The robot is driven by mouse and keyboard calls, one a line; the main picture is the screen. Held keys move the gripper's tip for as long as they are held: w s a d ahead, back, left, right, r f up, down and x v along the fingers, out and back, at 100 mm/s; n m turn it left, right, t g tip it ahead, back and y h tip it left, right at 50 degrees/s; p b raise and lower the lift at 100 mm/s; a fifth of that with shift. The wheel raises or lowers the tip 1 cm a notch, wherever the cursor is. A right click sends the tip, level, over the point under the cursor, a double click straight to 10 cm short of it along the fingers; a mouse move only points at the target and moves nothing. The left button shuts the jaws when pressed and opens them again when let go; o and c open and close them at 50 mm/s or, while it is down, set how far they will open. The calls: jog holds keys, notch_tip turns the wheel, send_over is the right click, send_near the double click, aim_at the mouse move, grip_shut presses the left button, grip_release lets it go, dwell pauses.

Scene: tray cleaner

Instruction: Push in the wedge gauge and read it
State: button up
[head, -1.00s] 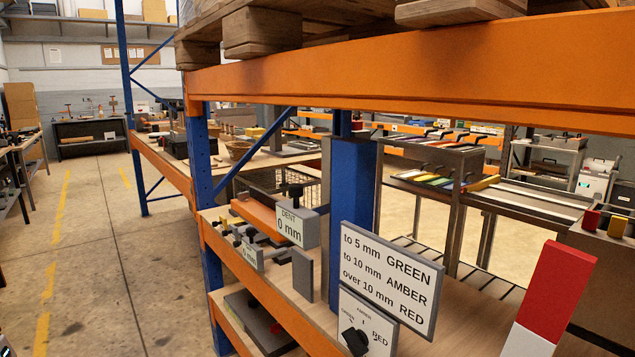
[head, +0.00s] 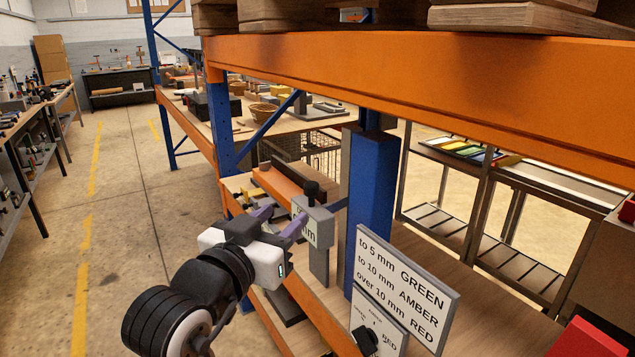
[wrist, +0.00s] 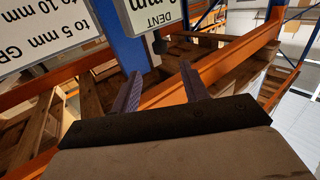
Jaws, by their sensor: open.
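The dent gauge (head: 321,228) is a grey box with a pale face and a black knob (head: 311,189) on top, beside the blue post. In the head view my gripper covers part of its face; "mm" shows, but the figure is hidden. In the wrist view the gauge face (wrist: 155,14) is upside down at the top edge, reading "DENT", its number line cut off. My gripper (head: 281,220) is open and empty, its purple-grey fingers just in front of the gauge. They also show in the wrist view (wrist: 160,70); contact cannot be told.
A sign (head: 408,285) reads to 5 mm green, to 10 mm amber, over 10 mm red. A selector panel (head: 381,322) with a black knob is below it. The blue post (head: 372,195) and orange beam (head: 420,95) are close by. The aisle at left is clear.

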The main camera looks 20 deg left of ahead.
aim_at(308, 192)
jog(key=w+p, duration=0.1)
jog(key=w, duration=0.3)
jog(key=w+p, duration=0.1)
jog(key=w, duration=0.2)
jog(key=w+d+p, duration=0.1)
jog(key=w, duration=0.3)
jog(key=shift+w, duration=0.35)
jog(key=shift+c, duration=0.2)
